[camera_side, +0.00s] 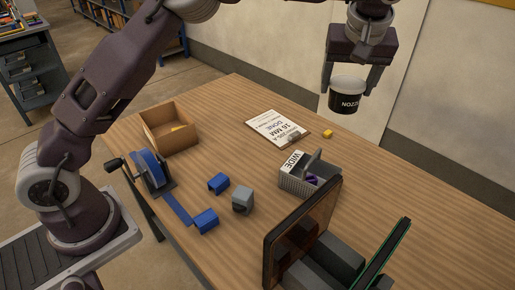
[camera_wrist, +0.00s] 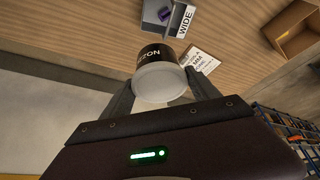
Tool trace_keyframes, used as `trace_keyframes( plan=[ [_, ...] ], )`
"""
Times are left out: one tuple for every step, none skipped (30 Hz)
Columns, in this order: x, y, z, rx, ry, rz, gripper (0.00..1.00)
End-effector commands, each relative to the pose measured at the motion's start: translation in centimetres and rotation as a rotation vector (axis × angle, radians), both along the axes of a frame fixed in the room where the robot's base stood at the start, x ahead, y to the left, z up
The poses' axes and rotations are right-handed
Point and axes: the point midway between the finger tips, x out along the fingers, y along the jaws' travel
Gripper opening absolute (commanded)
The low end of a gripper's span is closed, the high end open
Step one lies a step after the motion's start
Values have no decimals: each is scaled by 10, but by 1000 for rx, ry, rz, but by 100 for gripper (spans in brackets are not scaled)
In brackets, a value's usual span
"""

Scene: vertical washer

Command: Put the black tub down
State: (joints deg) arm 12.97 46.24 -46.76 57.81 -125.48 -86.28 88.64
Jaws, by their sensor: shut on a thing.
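The black tub (camera_side: 346,97) has a white lid and white lettering that reads "NOZZ". My gripper (camera_side: 346,87) is shut on it, one finger on each side. It is held upright in the air near the table's far right edge, apart from the tabletop. In the wrist view the black tub (camera_wrist: 161,54) sits between the fingers of my gripper (camera_wrist: 162,88), white lid facing the camera. The wooden table (camera_side: 225,130) lies below. The tub's underside is hidden in both views.
The table's far left part looks clear.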

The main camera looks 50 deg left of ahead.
Motion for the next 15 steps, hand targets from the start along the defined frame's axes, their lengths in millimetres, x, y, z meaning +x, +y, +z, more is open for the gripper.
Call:
trace_keyframes(
  plan=[
    [4, 38, 1, 2, 0, 102, 25],
    [5, 60, 0, 4, 1, 165, 25],
    [4, 88, 0, 5, 2, 248, 25],
    [2, 109, -1, 6, 3, 312, 25],
    [0, 130, -1, 7, 5, 374, 25],
    [-4, 155, -2, 8, 5, 453, 25],
    [-8, 173, -2, 10, 6, 508, 25],
    [-12, 189, -3, 10, 6, 561, 25],
    [-18, 208, -3, 12, 7, 625, 25],
    [-22, 222, -4, 14, 7, 669, 25],
    [-27, 234, -4, 15, 7, 709, 25],
    [-33, 249, -5, 15, 8, 762, 25],
    [-38, 259, -5, 17, 8, 797, 25],
    [-42, 269, -5, 19, 7, 833, 25],
    [-48, 280, -6, 21, 8, 873, 25]
  ],
)
